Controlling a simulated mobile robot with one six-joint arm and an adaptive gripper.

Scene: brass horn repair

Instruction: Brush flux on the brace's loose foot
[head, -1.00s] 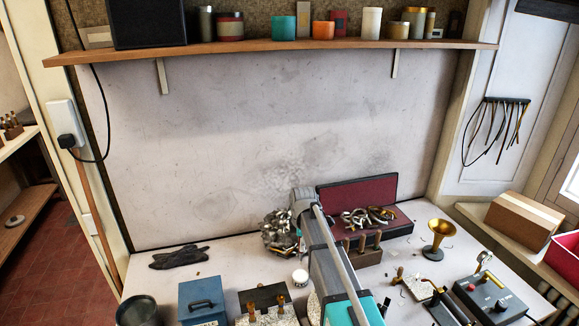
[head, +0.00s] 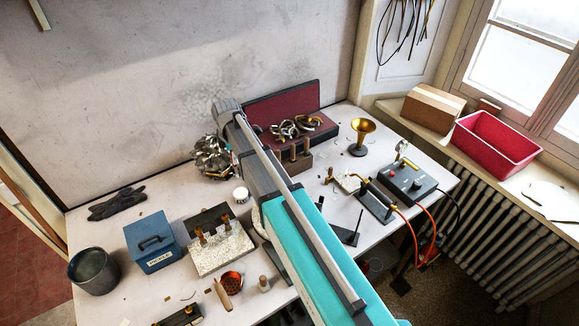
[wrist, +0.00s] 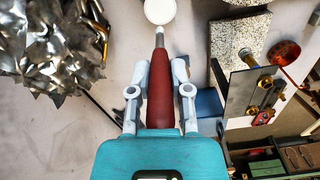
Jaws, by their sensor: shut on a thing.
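In the wrist view my gripper (wrist: 160,80) is shut on the red-brown handle of a brush (wrist: 161,92). The brush points away from me, and its metal neck ends at the near edge of a small white pot (wrist: 160,10). I cannot tell whether the bristles are in the pot or above it. The pot also shows in the head view (head: 241,194), left of my arm. Brass fittings (head: 201,235) stand by a dark plate on a speckled block (head: 222,262). I cannot single out the brace's loose foot. My arm hides the gripper in the head view.
A crumpled silvery heap (head: 212,158) lies close behind the pot. A blue box (head: 151,244), a dark can (head: 93,272) and a red-brown dish (head: 231,282) stand left and front. A torch stand (head: 378,205) and a brass bell (head: 362,133) are right of my arm.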

